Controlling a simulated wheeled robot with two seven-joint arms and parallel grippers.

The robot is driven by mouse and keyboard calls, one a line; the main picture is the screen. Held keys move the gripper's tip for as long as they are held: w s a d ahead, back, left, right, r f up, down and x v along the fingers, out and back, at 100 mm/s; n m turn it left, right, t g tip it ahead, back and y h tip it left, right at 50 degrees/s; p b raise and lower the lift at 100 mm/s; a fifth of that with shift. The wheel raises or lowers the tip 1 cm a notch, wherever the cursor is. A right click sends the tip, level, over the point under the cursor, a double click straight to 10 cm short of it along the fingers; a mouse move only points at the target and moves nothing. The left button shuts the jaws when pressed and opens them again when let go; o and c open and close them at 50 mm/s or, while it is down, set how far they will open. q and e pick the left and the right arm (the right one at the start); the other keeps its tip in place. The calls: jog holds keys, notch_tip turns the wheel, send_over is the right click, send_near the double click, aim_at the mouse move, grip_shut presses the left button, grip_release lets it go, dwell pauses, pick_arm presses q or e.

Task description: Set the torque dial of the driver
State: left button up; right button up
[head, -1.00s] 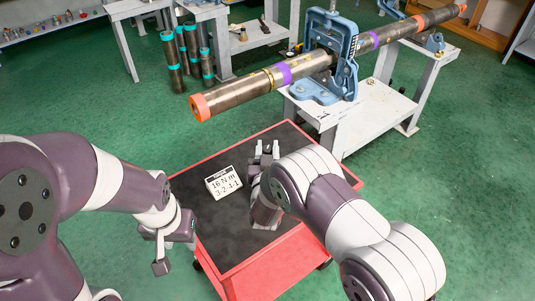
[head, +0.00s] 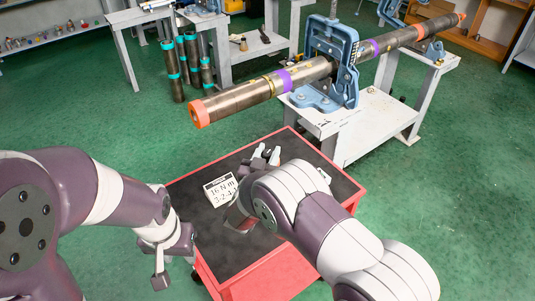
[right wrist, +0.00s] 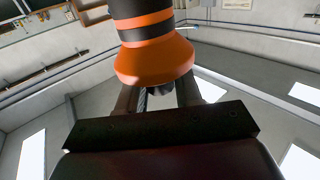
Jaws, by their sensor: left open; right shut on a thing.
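The driver (right wrist: 152,55) shows in the right wrist view as an orange and black body between the fingers of my right gripper (right wrist: 158,95). In the head view my right gripper (head: 266,156) is over the red cart, its pale fingertips pointing away from me; my wrist hides most of what it holds. The torque dial and its setting cannot be made out. A white card (head: 223,188) on the cart reads 16 N m, with a row of digits below. My left gripper (head: 174,268) is open and empty at the cart's left edge, apart from the driver.
The red cart (head: 200,232) has a dark top, with free room left of my right wrist. Beyond it, a long pipe (head: 245,96) with an orange end sits in a blue vise (head: 333,60) on a white stand (head: 375,118). Several dark pipes stand on the floor behind.

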jog(key=o, duration=0.9)
jog(key=shift+o, duration=0.2)
jog(key=b+v, duration=0.3)
jog(key=v, duration=0.9)
jog(key=shift+s, duration=0.3)
jog(key=shift+a, duration=0.1)
